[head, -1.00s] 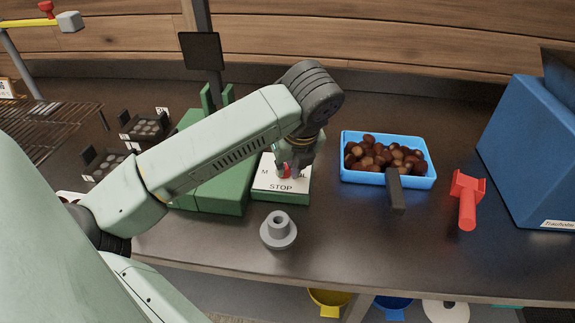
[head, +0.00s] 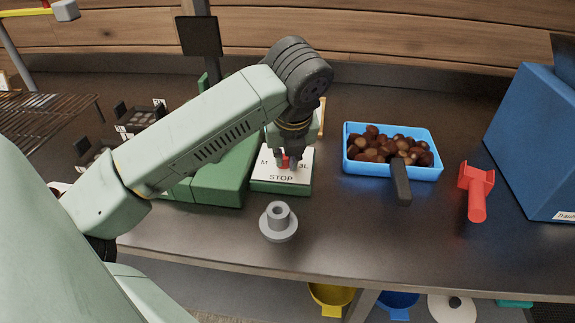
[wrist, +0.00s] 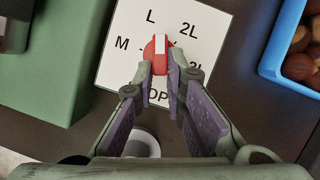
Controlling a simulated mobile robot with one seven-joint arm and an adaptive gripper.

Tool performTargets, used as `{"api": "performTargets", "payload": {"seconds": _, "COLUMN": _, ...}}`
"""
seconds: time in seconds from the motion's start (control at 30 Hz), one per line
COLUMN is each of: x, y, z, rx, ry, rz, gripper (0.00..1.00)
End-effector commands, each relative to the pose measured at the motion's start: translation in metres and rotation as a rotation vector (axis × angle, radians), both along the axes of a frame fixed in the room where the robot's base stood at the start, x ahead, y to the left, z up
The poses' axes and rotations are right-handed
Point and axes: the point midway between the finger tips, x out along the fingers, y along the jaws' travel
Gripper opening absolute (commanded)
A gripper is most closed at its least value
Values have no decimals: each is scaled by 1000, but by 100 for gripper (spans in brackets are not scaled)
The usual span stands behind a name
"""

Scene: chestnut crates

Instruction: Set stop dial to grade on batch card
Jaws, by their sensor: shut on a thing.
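The stop dial (wrist: 160,53) is a red knob with a white pointer on a white plate (wrist: 112,70) marked M, L, 2L, 3L and STOP. In the wrist view the pointer aims toward the top, near the gap between L and 2L. In the head view the dial (head: 283,160) sits on a low green block (head: 275,188). My gripper (wrist: 161,82) is shut on the dial, with a finger on either side of it. The fingers hide part of the dial and of the word STOP. I cannot make out a readable batch card.
A grey flanged piece (head: 278,222) stands in front of the plate. A blue tray (head: 436,172) of chestnuts with a dark-handled tool is to the right, then a red tool (head: 476,190) and a blue box (head: 535,140). A wire rack (head: 45,120) is at left.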

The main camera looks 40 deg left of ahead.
Motion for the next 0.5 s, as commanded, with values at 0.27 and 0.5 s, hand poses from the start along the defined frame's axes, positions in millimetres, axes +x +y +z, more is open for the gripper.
{"api": "performTargets", "payload": {"seconds": 0.27, "x": -4, "y": 5, "z": -6, "rx": 2, "ry": -4, "rz": -251, "gripper": 0}}
{"api": "performTargets", "payload": {"seconds": 0.5, "x": -6, "y": 10, "z": -3, "rx": 0, "ry": -5, "rz": -475, "gripper": 0}}
